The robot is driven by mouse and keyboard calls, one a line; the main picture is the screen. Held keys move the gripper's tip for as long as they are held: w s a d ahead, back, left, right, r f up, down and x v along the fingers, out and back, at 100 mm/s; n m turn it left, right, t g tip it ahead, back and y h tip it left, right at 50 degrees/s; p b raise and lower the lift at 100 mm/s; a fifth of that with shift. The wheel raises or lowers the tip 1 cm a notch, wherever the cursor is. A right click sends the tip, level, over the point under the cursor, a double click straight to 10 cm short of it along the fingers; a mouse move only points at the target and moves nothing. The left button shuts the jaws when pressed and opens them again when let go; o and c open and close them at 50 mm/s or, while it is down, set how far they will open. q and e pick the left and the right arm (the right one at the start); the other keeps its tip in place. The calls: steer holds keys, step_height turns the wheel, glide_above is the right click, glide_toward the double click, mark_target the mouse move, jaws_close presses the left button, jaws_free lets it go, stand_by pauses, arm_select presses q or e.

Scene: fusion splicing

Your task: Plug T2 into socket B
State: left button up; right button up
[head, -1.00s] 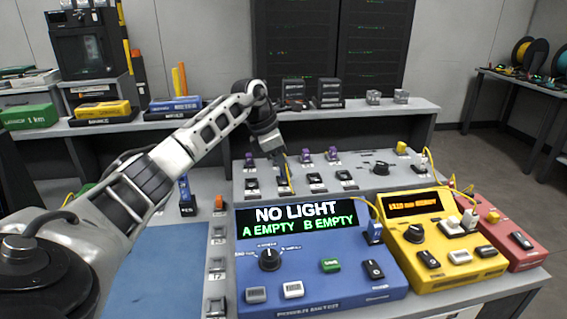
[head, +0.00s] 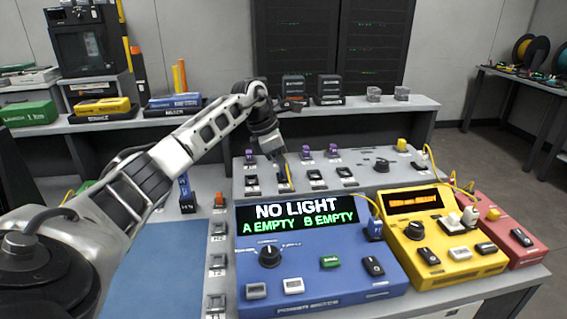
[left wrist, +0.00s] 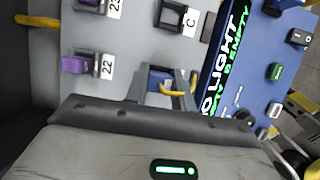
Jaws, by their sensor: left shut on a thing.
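My left gripper (head: 286,178) is over the second dark socket from the left in the front row of the grey panel. In the left wrist view its fingers (left wrist: 167,88) are shut on a blue plug (left wrist: 158,77) with a yellow cable (left wrist: 176,93). The plug's label cannot be read. The fingers hide the socket under it, so I cannot tell whether the plug is seated. Socket C (head: 316,181) is just right of the gripper and empty; its letter shows in the left wrist view (left wrist: 172,16). The blue power meter (head: 320,285) reads NO LIGHT, A EMPTY, B EMPTY. My right gripper is out of view.
Purple pieces (head: 305,153) stand in the panel's back row, close to the gripper. A yellow box (head: 440,262) and a red box (head: 525,243) stand right of the meter. Another blue plug (head: 375,229) with a yellow cable sits at the meter's right edge. A blue mat (head: 165,270) is clear at front left.

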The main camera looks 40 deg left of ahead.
arm_select(q)
steer(key=o, duration=1)
steer(key=shift+o, duration=0.2)
steer(key=v, duration=1.6)
steer(key=shift+p, duration=0.35)
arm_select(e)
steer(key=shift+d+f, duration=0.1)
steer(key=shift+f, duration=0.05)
